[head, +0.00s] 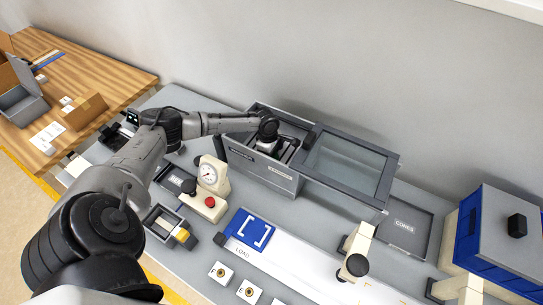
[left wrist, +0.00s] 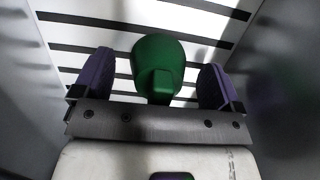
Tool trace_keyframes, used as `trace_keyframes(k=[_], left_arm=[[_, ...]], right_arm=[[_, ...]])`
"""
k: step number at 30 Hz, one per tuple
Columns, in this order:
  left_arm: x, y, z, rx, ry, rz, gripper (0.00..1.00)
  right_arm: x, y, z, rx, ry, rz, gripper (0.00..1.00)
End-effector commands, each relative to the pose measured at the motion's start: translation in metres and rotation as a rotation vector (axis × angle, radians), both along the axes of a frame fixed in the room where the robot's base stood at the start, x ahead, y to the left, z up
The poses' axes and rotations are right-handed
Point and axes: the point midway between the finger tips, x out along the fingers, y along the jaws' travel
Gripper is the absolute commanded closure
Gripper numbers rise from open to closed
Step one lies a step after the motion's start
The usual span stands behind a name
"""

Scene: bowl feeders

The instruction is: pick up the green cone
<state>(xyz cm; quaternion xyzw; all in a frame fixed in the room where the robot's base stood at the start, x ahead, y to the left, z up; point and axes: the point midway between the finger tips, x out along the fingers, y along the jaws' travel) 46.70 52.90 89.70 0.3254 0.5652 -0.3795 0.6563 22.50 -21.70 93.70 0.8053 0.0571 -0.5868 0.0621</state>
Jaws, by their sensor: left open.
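The green cone (left wrist: 158,65) shows in the left wrist view, on a pale slatted floor inside a grey-walled box. It lies between the two purple-padded fingers of my left gripper (left wrist: 155,80), with a gap on either side. The gripper is open and holds nothing. In the head view my left gripper (head: 272,145) reaches down into the open left part of the grey box (head: 262,172). The cone is hidden there by the box and the arm. My right gripper is in neither view.
The box walls stand close around my left gripper. A framed clear lid (head: 346,160) covers the right part of the box. In front are a dial gauge with a red button (head: 209,190) and a blue load plate (head: 250,233). A tray labelled cones (head: 405,226) lies right.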

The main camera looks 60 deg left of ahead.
Motion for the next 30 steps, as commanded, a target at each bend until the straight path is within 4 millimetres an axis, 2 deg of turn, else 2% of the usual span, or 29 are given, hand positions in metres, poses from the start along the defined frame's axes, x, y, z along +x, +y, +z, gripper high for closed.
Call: trace_keyframes(k=[3, 8, 24, 30], left_arm=[[0.0008, -0.0009, -0.0065, 0.001, -0.002, -0.001, 0.09], [0.0008, -0.0007, -0.0061, 0.001, -0.002, -0.001, 0.09], [0.0007, -0.0006, -0.0058, 0.001, -0.001, -0.001, 0.60], [0.0008, -0.0005, -0.0056, 0.001, -0.001, -0.001, 0.62]], right_arm=[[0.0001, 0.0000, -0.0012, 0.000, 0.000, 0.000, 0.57], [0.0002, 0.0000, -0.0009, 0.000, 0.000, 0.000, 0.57], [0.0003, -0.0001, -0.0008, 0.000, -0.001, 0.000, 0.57], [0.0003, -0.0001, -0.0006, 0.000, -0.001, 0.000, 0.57]])
